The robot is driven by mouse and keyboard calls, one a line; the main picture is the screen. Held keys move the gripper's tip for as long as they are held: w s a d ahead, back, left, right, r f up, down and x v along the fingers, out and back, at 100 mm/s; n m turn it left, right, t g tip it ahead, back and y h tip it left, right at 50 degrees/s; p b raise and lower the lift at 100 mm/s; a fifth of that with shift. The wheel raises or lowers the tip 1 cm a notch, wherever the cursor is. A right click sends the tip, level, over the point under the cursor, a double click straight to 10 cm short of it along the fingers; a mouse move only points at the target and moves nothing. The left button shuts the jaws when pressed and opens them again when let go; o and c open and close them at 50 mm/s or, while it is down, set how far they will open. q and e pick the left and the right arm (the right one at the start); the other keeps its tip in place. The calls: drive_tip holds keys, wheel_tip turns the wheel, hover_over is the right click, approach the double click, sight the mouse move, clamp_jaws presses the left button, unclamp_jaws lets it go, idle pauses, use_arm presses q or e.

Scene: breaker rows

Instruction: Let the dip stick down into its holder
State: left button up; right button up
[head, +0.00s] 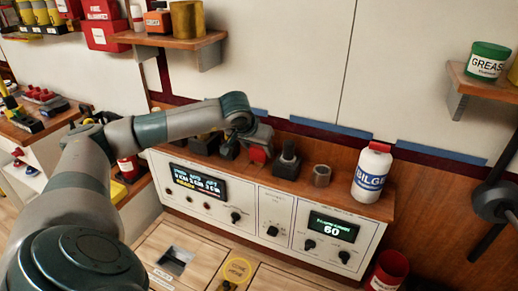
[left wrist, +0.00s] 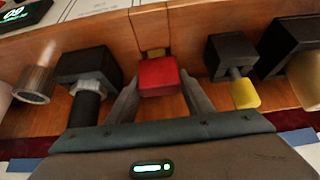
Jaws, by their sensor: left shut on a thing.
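My left gripper (head: 258,138) is above the ledge of the control console. Its fingers, seen in the left wrist view (left wrist: 160,96), are shut on a red block (left wrist: 158,74), apparently the dip stick's handle. The red block also shows in the head view (head: 258,155), partly under the gripper. A tan upright piece (left wrist: 151,24) is just beyond the red block in the wrist view; I cannot tell whether it is holder or stick. The stick's lower part is hidden, so I cannot tell how deep it sits.
Black blocks flank the red block: one with a dark knob (head: 288,160), one with a yellow handle (left wrist: 240,75). A grey-brown cup (head: 321,175) and a white BILGE bottle (head: 372,174) stand further right. A red bin (head: 388,270) is below. Shelves hang above.

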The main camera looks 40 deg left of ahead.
use_arm(q)
drive_tip(key=shift+f, duration=0.25)
drive_tip(key=o, duration=1.5)
drive_tip(key=shift+o, duration=0.2)
use_arm(e)
drive_tip(key=shift+w+d, duration=0.15)
drive_tip(key=shift+d, duration=0.1)
use_arm(q)
drive_tip(key=shift+r, duration=0.1)
drive_tip(key=shift+s+r, duration=0.3)
drive_tip(key=shift+r, duration=0.1)
drive_tip(key=b+v, duration=0.1)
drive_tip(key=v, duration=1.5)
drive_tip(key=shift+s+b, duration=0.25)
drive_tip(key=shift+b, duration=0.1)
use_arm(e)
drive_tip(key=shift+s+d+f+g, duration=0.25)
drive_tip(key=shift+s+g, duration=0.1)
drive_tip(key=shift+s, duration=0.1)
drive_tip(key=shift+s+d+f+g, duration=0.1)
drive_tip(key=shift+s+d+g, duration=0.15)
drive_tip(key=shift+s+g, duration=0.15)
